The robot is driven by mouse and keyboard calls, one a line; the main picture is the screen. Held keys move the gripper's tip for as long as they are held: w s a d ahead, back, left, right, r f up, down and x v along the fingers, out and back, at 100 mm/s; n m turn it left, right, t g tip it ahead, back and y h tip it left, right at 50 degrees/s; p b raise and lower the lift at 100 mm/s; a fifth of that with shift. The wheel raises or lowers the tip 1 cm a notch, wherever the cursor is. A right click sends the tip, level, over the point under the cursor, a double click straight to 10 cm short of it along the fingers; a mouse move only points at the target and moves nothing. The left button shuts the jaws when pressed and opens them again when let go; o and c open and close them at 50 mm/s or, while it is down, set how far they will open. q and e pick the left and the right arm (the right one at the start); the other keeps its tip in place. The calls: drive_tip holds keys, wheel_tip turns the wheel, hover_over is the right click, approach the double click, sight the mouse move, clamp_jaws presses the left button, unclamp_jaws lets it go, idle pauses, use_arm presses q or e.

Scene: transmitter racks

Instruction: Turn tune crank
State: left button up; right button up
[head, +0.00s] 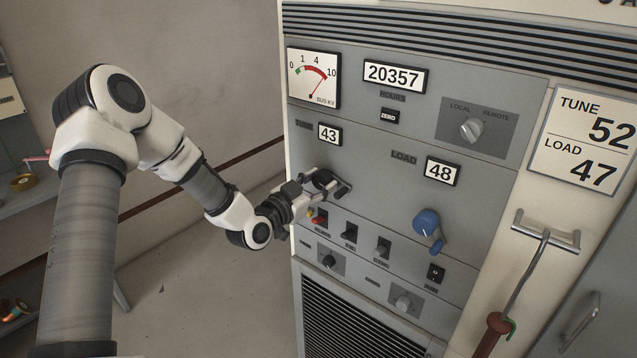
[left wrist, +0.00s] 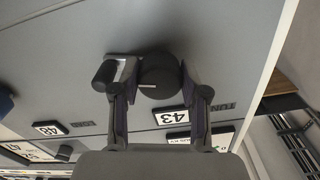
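The tune crank is a dark round hub (left wrist: 158,73) with a side handle (left wrist: 104,73), on the grey panel below the TUNE counter (head: 329,133), which reads 43. In the head view, the crank (head: 323,177) is partly hidden by my left gripper (head: 328,186). In the left wrist view, my left gripper (left wrist: 160,80) has its fingers apart, one on each side of the hub. One finger lies between the hub and the handle. Firm contact cannot be told. A placard (head: 585,138) reads TUNE 52, LOAD 47. My right gripper is not in view.
The LOAD counter (head: 441,171) reads 48, above a blue crank (head: 428,226). Several switches, including a red one (head: 320,217), sit just below the tune crank. A hooked rod (head: 519,282) hangs at the right. Open floor lies left of the cabinet.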

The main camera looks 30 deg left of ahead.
use_arm(q)
drive_tip(key=n+b, duration=0.2)
drive_tip(key=n, duration=0.1)
drive_tip(key=shift+f, duration=0.25)
drive_tip(key=shift+r+n+b, duration=0.2)
drive_tip(key=shift+n+b, duration=0.2)
drive_tip(key=shift+n, duration=0.4)
drive_tip(key=o, duration=0.9)
drive_tip(key=shift+c, duration=0.2)
drive_tip(key=s, duration=0.7)
drive_tip(key=shift+s+a, duration=0.15)
drive_tip(key=shift+a, duration=0.05)
